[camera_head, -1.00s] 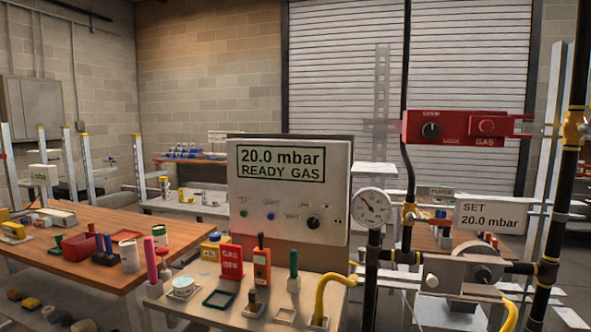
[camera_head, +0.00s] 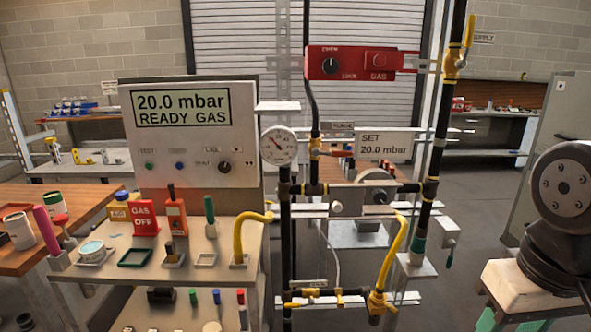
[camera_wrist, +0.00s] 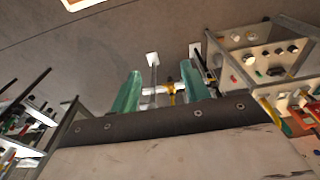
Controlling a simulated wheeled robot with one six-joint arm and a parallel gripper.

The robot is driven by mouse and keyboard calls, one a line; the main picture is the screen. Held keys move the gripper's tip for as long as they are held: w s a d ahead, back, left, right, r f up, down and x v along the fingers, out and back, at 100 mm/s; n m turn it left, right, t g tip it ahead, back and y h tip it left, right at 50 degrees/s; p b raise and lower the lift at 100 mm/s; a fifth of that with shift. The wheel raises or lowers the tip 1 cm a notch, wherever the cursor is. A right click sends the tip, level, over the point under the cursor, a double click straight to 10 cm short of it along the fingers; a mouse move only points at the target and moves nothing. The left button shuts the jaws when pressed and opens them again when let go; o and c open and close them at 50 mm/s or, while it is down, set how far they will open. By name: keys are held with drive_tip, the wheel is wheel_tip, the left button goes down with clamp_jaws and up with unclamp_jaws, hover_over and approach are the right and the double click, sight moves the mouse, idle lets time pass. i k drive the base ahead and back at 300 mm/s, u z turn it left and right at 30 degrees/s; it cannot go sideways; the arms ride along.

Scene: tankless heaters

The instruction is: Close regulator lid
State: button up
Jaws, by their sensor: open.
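The regulator (camera_head: 350,203) is a grey body with a dark knob, set in the dark pipework right of the gauge. A round metallic part (camera_head: 375,177) stands just above and behind it; I cannot tell for certain whether this is its lid. My gripper (camera_head: 525,325) is at the lower right of the head view, well apart from the regulator, its lower part cut off by the picture edge. In the wrist view my gripper (camera_wrist: 160,75) shows two green fingers spread apart with nothing between them. The regulator is not clear in that view.
A sign reading SET 20.0 mbar (camera_head: 384,147) and a pressure gauge (camera_head: 278,145) flank the regulator. A red lock box (camera_head: 362,63) hangs above. Yellow hoses (camera_head: 390,255) run below. A panel reading READY GAS (camera_head: 190,130) stands left. Floor shows between pipework and my arm.

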sight(344, 202)
drive_tip(key=u, duration=1.55)
drive_tip(key=i, duration=0.65)
drive_tip(key=z, duration=1.55)
